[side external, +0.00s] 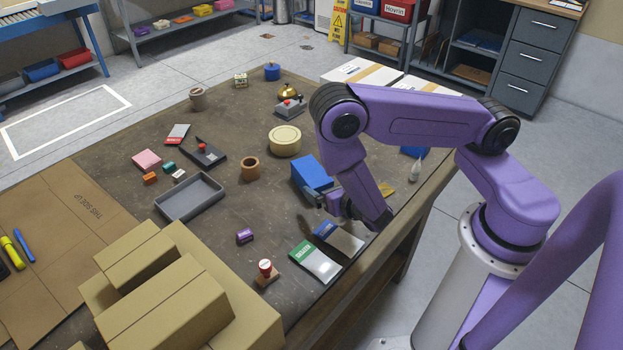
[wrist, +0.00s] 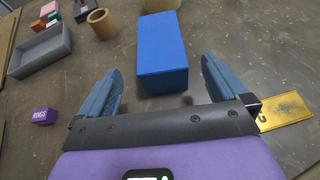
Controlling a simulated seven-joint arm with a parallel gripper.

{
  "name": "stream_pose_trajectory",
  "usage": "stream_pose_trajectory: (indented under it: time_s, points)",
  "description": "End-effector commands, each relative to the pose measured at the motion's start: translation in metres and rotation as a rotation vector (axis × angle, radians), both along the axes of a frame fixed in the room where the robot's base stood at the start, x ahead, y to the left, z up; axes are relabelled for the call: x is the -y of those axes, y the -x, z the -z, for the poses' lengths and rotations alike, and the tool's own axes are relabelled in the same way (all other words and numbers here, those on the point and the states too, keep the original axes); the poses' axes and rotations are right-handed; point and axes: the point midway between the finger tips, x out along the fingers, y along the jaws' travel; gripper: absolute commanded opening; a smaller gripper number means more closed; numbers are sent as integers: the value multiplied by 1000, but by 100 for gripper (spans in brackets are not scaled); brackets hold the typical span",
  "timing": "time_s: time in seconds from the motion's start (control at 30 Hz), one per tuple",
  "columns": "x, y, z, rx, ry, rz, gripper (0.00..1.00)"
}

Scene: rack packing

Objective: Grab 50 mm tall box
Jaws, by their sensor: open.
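A plain blue box (side external: 312,172) lies on the dark worktable, right of the table's middle in the side view. In the wrist view the blue box (wrist: 163,58) is straight ahead, longer than it is wide. No height marking is readable on it. My gripper (side external: 322,202) is low over the table, just on the near side of the blue box. In the wrist view my gripper (wrist: 160,68) is open, with one blue-grey finger on each side of the box's near end. I see no contact, and nothing is held.
A purple block (side external: 244,236), flat packets (side external: 315,262) and a red-topped stamp (side external: 265,270) lie nearer the front. A gold plate (wrist: 283,110) lies beside the right finger.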

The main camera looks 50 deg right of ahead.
Motion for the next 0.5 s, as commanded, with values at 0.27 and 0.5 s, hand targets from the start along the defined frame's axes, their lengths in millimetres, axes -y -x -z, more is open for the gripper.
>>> stream_pose_trajectory:
  time_s: [0.27, 0.5]
  points:
    - [11, -29, 13, 2, 0, 0, 100]
    - [18, -43, 22, 2, 0, 4, 100]
